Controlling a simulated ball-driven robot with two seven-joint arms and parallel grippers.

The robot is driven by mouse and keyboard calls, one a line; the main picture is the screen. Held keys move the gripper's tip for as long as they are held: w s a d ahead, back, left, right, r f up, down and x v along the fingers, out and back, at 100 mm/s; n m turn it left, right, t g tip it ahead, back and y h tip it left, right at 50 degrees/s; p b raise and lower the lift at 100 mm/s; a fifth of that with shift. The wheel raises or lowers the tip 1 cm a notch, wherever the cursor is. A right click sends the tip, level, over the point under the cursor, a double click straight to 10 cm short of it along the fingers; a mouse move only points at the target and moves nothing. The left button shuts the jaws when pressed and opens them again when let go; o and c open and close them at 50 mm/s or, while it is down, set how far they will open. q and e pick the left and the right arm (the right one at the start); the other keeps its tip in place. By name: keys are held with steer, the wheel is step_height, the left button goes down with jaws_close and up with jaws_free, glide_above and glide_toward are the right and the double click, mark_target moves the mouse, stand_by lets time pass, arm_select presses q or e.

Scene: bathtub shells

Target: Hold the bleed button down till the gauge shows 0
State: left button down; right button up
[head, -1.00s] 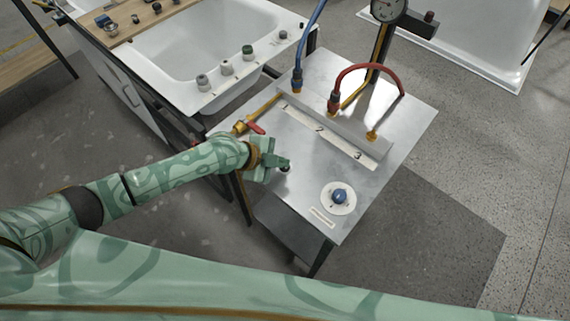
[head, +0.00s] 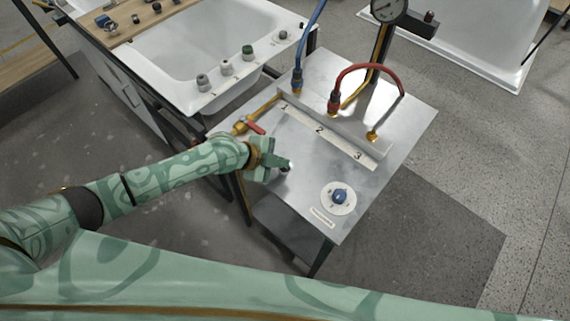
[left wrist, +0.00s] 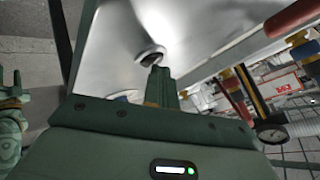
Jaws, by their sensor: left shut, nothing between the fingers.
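The dark round button in a pale ring (left wrist: 151,57) is on the metal bench top (left wrist: 115,25) in the left wrist view. My left gripper (head: 286,164) is shut and empty, with its tips right at the button near the bench's left edge. The fingertips (left wrist: 160,72) overlap the near rim of the button in the left wrist view; I cannot tell whether they press it. The gauge (head: 388,9) is on a post at the back of the bench, its needle too small to read. My right gripper (left wrist: 10,82) seems to show at the left wrist view's edge, cut off.
A blue knob (head: 340,196) on a white dial is at the bench's front right. A strip marked 1, 2, 3 (head: 320,130), a red hose (head: 368,68), a blue hose (head: 303,50) and a red-handled valve (head: 255,128) are further back. A white bathtub (head: 200,50) stands behind left.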

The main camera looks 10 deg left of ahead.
stand_by(0.5)
arm_select(q)
steer(key=shift+r+p, duration=0.65)
steer(key=shift+r, duration=0.15)
step_height(320, 180, up, 5)
steer(key=p, duration=0.4)
steer(key=shift+r, duration=0.15)
